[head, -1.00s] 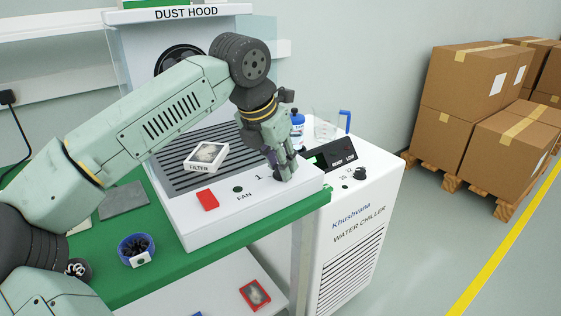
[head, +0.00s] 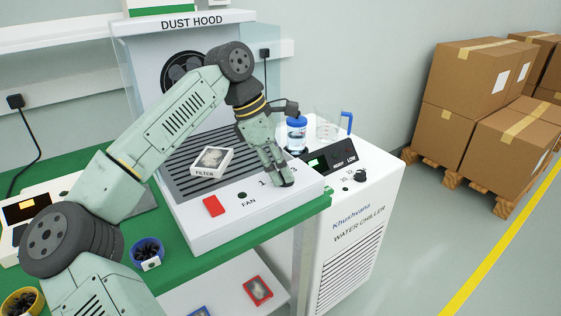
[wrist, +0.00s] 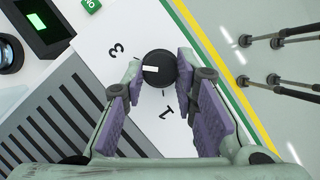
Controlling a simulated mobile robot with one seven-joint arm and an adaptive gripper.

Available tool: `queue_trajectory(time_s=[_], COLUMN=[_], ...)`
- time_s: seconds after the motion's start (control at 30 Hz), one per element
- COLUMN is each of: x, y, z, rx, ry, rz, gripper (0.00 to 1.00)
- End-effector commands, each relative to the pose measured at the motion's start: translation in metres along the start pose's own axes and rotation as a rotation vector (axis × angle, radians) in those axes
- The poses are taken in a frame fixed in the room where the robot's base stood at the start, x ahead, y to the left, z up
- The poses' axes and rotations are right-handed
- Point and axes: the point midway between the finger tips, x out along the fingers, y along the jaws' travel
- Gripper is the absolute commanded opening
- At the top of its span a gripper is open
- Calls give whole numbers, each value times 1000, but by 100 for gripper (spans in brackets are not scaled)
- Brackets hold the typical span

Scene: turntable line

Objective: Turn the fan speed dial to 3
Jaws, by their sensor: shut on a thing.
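The fan speed dial (wrist: 159,68) is a round black knob with a white pointer bar, seen in the wrist view. The bar points left, slightly below the direction of the printed 3 (wrist: 115,50). The printed 1 (wrist: 165,112) is below the dial; the 2 is not visible. My gripper (wrist: 160,66) has its purple-padded fingers on either side of the dial, shut on it. In the head view my gripper (head: 281,182) leans down to the right end of the dust hood's front panel, beside the FAN label (head: 248,203), and hides the dial.
On the hood base are a red switch (head: 213,206), a dark green button (head: 242,195) and a filter box (head: 212,161). The water chiller (head: 352,215) stands close on the right, with a blue-capped bottle (head: 296,134) and a jug (head: 328,124). Stacked cartons (head: 470,85) are farther right.

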Motion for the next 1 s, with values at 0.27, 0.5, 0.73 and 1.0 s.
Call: queue_trajectory(time_s=[0.27, 0.5, 0.73, 1.0], x=[-1, 0, 0, 1], y=[2, 2, 3, 2], z=[1, 1, 0, 0], rx=[164, 237, 258, 259], ry=[0, 1, 1, 1], rz=[-69, -99, -107, -108], gripper=[0, 0, 0, 0])
